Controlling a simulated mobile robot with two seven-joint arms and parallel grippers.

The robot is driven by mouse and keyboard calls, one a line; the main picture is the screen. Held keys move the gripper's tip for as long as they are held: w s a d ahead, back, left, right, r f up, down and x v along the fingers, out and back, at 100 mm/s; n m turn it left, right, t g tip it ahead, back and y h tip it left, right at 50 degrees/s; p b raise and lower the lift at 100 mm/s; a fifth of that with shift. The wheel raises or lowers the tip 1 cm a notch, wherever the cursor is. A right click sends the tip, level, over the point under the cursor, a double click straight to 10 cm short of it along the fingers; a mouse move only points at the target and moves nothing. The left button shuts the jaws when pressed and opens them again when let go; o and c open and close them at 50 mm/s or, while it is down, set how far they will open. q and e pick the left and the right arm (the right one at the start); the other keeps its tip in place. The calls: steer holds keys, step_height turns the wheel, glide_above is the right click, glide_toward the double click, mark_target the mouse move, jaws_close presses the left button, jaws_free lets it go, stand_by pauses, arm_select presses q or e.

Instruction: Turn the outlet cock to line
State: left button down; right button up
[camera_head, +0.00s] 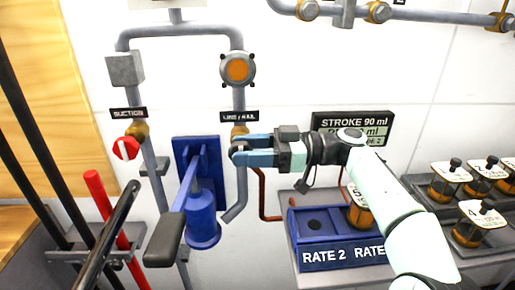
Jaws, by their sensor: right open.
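The outlet cock (239,131) is a brass fitting on the grey pipe under a black label (239,116) that seems to read LINE / RAIL. My right gripper (238,151) comes in from the right with its blue fingers at the cock, just below the brass body. It is open. The fingers cover the cock's handle, so I cannot tell which way it points or whether they touch it. The suction cock (126,148), with a red knob, sits to the left under the SUCTION label (129,113). My left gripper is not in view.
A blue pump (202,218) with a black-gripped lever (165,240) stands below left of the gripper. A blue RATE rack (318,238) is below my right arm. Several jars (447,181) stand at the right. Long rods (100,195) lean at the left.

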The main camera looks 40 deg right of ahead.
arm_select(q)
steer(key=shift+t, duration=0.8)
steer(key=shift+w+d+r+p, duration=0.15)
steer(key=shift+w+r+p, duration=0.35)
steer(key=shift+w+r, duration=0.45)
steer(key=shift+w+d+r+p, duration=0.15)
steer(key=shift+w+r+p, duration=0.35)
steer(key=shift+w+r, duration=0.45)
arm_select(e)
steer(key=v, duration=1.1)
steer(key=shift+s+d, duration=0.25)
steer(key=shift+d, duration=0.1)
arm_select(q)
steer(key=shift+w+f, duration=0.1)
